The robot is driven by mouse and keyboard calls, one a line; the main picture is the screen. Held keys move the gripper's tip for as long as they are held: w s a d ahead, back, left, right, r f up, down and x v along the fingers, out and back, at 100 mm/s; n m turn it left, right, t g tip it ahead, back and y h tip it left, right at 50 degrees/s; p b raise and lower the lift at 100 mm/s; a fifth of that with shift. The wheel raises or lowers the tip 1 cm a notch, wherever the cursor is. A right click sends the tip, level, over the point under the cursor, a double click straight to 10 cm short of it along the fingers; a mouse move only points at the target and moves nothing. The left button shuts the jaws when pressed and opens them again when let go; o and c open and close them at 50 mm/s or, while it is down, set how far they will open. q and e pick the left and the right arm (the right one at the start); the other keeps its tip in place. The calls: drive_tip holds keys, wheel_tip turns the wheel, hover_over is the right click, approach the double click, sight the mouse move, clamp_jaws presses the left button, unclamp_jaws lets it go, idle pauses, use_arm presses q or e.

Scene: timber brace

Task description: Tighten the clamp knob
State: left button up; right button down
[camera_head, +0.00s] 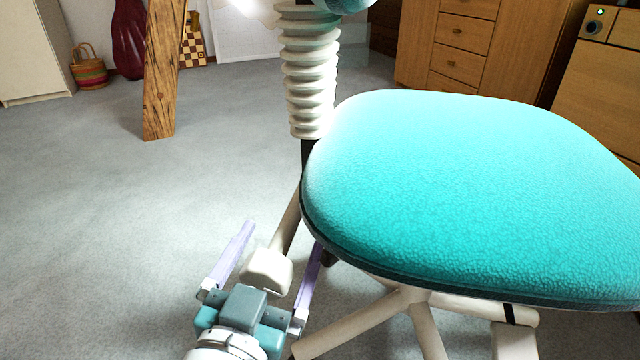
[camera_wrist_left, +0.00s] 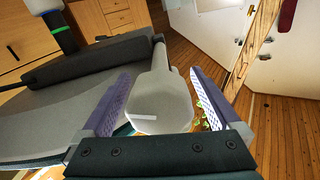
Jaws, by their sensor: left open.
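The cream clamp knob (camera_head: 268,271) sits at the end of a pale rod low beside the teal chair seat (camera_head: 470,190). My left gripper (camera_head: 282,243) is open, with its two lilac fingers on either side of the knob. In the left wrist view, the knob (camera_wrist_left: 158,103) lies between the open fingers of the left gripper (camera_wrist_left: 160,78), with a gap showing on both sides. The knob's stem runs away behind it toward the chair. My right gripper is not in view.
The chair's cream legs (camera_head: 358,322) spread just right of my left gripper, and its bellows column (camera_head: 307,75) rises behind the seat. A timber brace (camera_head: 161,70) leans at the back left. A striped basket (camera_head: 89,70) stands farther left. Grey floor left of the gripper is clear.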

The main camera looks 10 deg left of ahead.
sight(261, 285)
use_arm(q)
drive_tip(key=shift+s, duration=0.2)
drive_tip(key=s+p, duration=0.3)
drive_tip(key=s, duration=0.5)
drive_tip(key=shift+s+a, duration=0.1)
drive_tip(key=shift+s, duration=0.3)
drive_tip(key=shift+s+p, duration=0.3)
drive_tip(key=shift+s, duration=0.1)
